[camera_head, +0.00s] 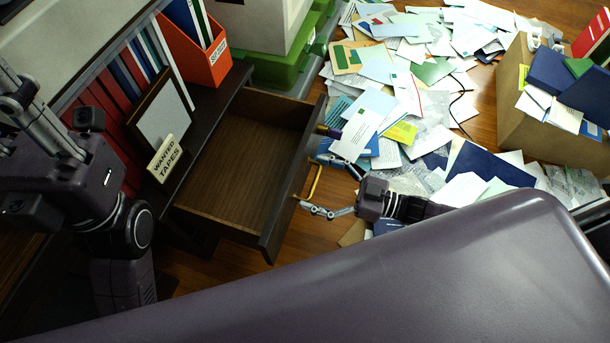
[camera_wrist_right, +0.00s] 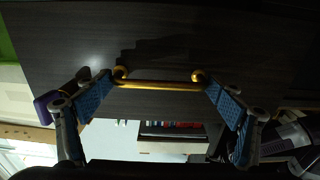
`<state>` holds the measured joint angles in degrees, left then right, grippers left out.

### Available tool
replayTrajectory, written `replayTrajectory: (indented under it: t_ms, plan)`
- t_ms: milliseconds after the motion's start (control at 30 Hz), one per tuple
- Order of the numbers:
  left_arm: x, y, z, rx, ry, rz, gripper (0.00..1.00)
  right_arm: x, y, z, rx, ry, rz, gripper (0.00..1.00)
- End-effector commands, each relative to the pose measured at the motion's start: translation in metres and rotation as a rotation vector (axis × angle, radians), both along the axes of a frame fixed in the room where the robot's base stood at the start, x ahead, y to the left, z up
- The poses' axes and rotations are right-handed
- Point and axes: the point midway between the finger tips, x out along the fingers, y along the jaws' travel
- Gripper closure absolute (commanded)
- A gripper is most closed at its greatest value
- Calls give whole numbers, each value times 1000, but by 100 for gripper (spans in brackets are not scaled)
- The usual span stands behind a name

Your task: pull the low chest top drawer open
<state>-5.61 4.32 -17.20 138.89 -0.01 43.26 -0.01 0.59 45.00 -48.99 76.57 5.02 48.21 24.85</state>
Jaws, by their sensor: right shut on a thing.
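The low chest's top drawer (camera_head: 240,165) is dark wood. In the head view it stands pulled out from the chest, and its inside is empty. A brass bar handle (camera_head: 313,182) is on its front. My right gripper (camera_head: 316,183) is at the handle. In the right wrist view its blue-padded fingers (camera_wrist_right: 160,90) are shut on the handle (camera_wrist_right: 158,84), one at each end of the bar, against the dark drawer front (camera_wrist_right: 160,40). My left gripper (camera_head: 28,105) is at the left edge over the chest, and its fingertips do not show clearly.
Binders, an orange file box (camera_head: 205,55) and a "WANTED TAPES" sign (camera_head: 164,158) stand on the chest top. Green bins (camera_head: 275,70) are behind the drawer. Loose papers (camera_head: 420,60) cover the floor, and a full cardboard box (camera_head: 515,100) stands at the right.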

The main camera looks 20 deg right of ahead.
Motion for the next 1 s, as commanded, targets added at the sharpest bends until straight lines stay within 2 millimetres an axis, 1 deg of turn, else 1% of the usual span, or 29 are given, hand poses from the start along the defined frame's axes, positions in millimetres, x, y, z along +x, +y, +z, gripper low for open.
replayTrajectory:
  t_ms: [367,400,500,833,933,1000]
  plan:
    - [0,0,-1,0,3,-1,72,-1,-1,0,0,0,0,57]
    - [0,0,-1,0,3,-1,72,-1,-1,0,0,0,0,10]
    - [0,0,-1,0,3,-1,72,-1,-1,0,0,0,0,0]
    - [-1,0,1,1,-4,1,72,-2,-3,0,-1,1,0,0]
    - [-1,0,0,1,-4,1,72,-8,-11,-1,-1,2,0,0]
    - [-1,0,0,0,-2,0,72,-15,-21,-2,-3,4,0,0]
